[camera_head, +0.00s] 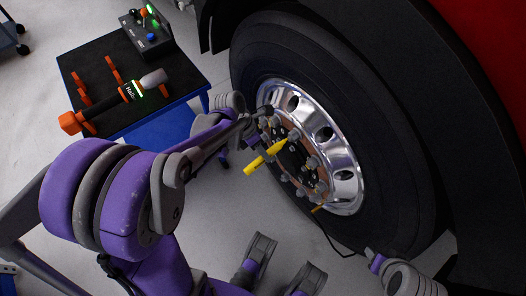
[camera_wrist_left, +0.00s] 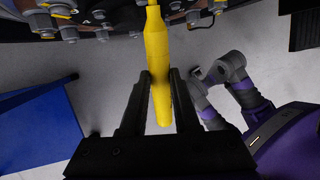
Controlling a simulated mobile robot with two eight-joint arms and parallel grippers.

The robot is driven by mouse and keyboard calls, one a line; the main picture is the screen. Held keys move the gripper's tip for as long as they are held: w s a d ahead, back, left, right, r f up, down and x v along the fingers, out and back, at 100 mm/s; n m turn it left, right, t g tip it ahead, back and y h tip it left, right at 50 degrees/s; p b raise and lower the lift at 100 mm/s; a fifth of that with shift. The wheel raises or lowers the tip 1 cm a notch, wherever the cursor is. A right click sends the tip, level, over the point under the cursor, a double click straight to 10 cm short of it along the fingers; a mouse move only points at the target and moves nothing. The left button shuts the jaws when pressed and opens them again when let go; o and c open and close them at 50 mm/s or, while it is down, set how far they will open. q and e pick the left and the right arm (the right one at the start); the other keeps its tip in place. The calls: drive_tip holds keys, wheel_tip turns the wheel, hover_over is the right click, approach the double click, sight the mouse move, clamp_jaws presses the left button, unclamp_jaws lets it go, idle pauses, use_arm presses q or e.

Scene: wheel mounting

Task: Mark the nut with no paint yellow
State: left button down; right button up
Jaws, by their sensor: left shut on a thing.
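A yellow marker (camera_head: 262,159) is held in my left gripper (camera_wrist_left: 160,80); it also shows in the left wrist view (camera_wrist_left: 157,50). The dark fingers are shut around its body. In the head view its tip points up and right toward a grey nut (camera_head: 294,134) on the wheel hub. The tip looks close to this nut; I cannot tell if they touch. Several grey nuts ring the rust-brown hub inside the chrome rim (camera_head: 347,188). My right gripper is not in view.
A large black tyre (camera_head: 395,190) surrounds the rim under the red vehicle body (camera_head: 500,50). A blue cart with a black top (camera_head: 105,55) stands at the upper left, carrying an orange-and-black tool (camera_head: 110,103) and a dark box (camera_head: 146,36). Grey floor lies below.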

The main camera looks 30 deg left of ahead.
sight(248, 170)
use_arm(q)
drive_tip(key=shift+s+d, duration=0.2)
drive_tip(key=shift+d, duration=0.25)
idle(0.8)
drive_tip(key=shift+s+a, duration=0.4)
drive_tip(key=shift+s, duration=0.55)
drive_tip(key=shift+s+a, duration=0.4)
drive_tip(key=shift+s, duration=0.5)
drive_tip(key=shift+s+a, duration=0.4)
drive_tip(key=shift+s, duration=0.55)
